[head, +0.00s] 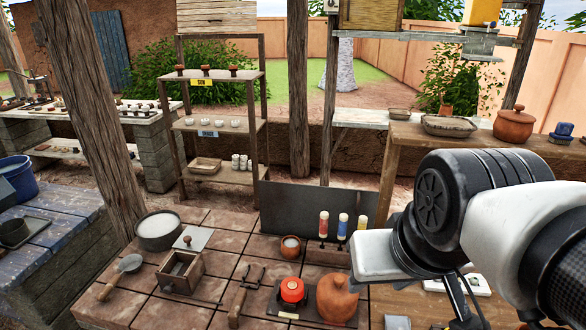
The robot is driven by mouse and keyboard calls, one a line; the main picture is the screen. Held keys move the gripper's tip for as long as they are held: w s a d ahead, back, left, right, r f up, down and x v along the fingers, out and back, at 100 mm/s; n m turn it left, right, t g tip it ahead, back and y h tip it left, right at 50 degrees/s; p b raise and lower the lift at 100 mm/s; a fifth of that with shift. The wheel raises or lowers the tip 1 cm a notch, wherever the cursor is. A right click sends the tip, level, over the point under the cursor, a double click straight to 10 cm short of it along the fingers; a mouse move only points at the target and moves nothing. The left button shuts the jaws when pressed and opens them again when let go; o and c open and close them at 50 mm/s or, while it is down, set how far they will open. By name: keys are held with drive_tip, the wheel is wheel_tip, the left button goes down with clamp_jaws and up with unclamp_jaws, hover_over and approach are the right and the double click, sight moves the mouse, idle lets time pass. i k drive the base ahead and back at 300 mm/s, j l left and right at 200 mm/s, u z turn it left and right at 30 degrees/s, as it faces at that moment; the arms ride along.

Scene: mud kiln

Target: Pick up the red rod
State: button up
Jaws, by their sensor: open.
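The red rod (323,226) stands upright in a small dark holder at the back of the tiled bench. It has a red body with a pale band. A blue rod (343,227) and a yellow rod (362,223) stand in a row to its right. My arm comes in from the right edge, and its white and black wrist is close to the right of the yellow rod. My gripper (462,305) shows only in part, as dark prongs below the wrist near the bottom edge. It is open and apart from the red rod, and its tips are unclear.
A clay lidded pot (337,300) and a red round item (292,290) on a dark plate stand in front of the rods. A small clay cup (290,247) is to their left. A dark upright panel (300,208) rises behind them. A wooden post (90,110) stands at left.

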sight(324, 215)
drive_tip(key=i+j+z, duration=0.1)
drive_tip(key=j+z, duration=0.75)
